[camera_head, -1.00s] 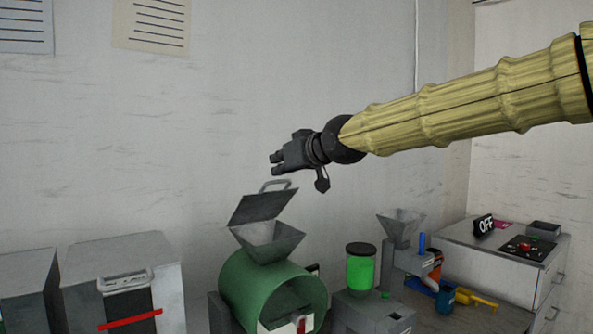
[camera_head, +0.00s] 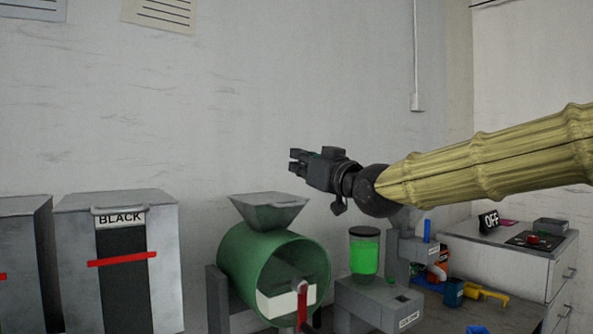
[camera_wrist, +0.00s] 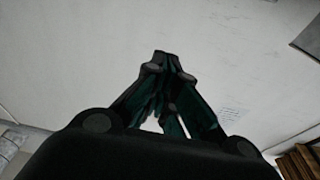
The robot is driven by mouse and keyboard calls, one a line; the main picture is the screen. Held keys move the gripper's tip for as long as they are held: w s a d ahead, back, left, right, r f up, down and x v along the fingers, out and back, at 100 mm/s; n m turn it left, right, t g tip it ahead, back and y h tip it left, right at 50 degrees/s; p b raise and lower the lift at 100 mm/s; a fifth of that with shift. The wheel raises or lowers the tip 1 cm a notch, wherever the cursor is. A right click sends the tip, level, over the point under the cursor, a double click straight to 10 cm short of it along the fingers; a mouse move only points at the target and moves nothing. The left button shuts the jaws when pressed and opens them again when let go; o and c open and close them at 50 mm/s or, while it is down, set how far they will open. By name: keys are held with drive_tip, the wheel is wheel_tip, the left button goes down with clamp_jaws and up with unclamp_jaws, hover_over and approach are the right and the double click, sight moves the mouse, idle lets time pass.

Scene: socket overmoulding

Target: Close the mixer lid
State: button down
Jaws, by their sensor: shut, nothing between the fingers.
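The mixer is a green drum (camera_head: 250,262) on a grey stand with a grey hopper (camera_head: 268,217) on top. The mixer lid (camera_head: 268,198) no longer stands up; it appears to lie flat across the hopper mouth. My gripper (camera_head: 294,161) is shut and empty, above and slightly right of the hopper, clear of the lid and pointing left. In the wrist view my gripper (camera_wrist: 168,68) shows its fingers together against the plain wall. The mixer is not seen in the wrist view.
A grey bin labelled BLACK (camera_head: 118,212) stands left of the mixer. A machine with a green-filled jar (camera_head: 364,257) stands close to its right. Coloured tools (camera_head: 455,290) and a white cabinet (camera_head: 500,262) lie farther right. The air above the mixer's left side is free.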

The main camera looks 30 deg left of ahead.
wheel_tip(320, 180, down, 8)
drive_tip(key=d+t+y+b, duration=0.1)
drive_tip(key=d+y+b, duration=0.1)
drive_tip(key=b, duration=0.6)
drive_tip(key=shift+s, duration=0.35)
drive_tip(key=shift+f, duration=0.15)
